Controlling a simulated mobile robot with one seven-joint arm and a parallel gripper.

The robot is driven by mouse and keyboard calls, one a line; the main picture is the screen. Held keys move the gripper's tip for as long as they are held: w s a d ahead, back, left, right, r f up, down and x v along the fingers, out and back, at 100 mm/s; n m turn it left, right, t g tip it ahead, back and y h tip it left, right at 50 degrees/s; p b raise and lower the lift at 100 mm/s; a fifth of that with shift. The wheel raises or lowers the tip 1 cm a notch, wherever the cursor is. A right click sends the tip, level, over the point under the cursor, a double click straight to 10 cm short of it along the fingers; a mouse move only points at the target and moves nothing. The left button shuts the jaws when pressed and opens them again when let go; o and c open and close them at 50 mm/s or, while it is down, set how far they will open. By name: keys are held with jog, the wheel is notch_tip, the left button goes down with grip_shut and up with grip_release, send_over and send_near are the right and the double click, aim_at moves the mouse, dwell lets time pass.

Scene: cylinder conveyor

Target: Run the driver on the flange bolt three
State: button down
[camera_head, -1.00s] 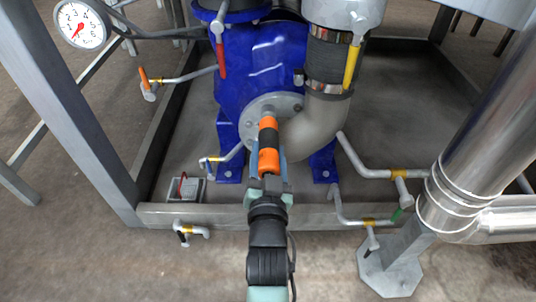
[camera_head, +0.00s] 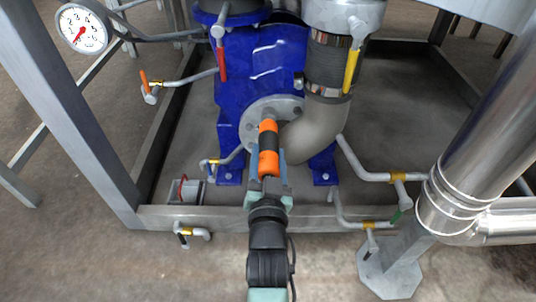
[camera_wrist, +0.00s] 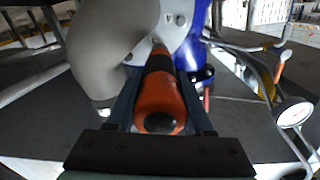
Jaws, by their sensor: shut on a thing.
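My gripper (camera_head: 268,175) is shut on the driver (camera_head: 268,147), an orange and black cylinder. The driver points away from me at the round grey flange (camera_head: 252,125) on the blue pump (camera_head: 255,75). In the wrist view, the driver (camera_wrist: 160,100) lies between my two fingers (camera_wrist: 160,113), its rounded end toward the camera and its far end at the grey flange (camera_wrist: 176,20). The driver's tip meets or nearly meets the flange face; I cannot tell whether it sits on a bolt. Bolt three cannot be singled out.
A grey elbow pipe (camera_head: 312,135) curves close to the driver's right. A red-handled valve (camera_head: 221,58) and a yellow-handled one (camera_head: 351,68) hang above. A gauge (camera_head: 83,29) is at upper left. A frame beam (camera_head: 180,216) crosses below; a thick metal pipe (camera_head: 475,150) stands right.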

jog(key=shift+w+r+p, duration=0.25)
jog(key=shift+w+p, duration=0.1)
jog(key=shift+w, duration=0.15)
dwell(1.6)
jog(key=shift+s, duration=0.15)
dwell(0.5)
jog(key=shift+p, duration=0.35)
dwell(0.3)
jog(key=shift+s+p, duration=1)
jog(key=shift+s, duration=0.6)
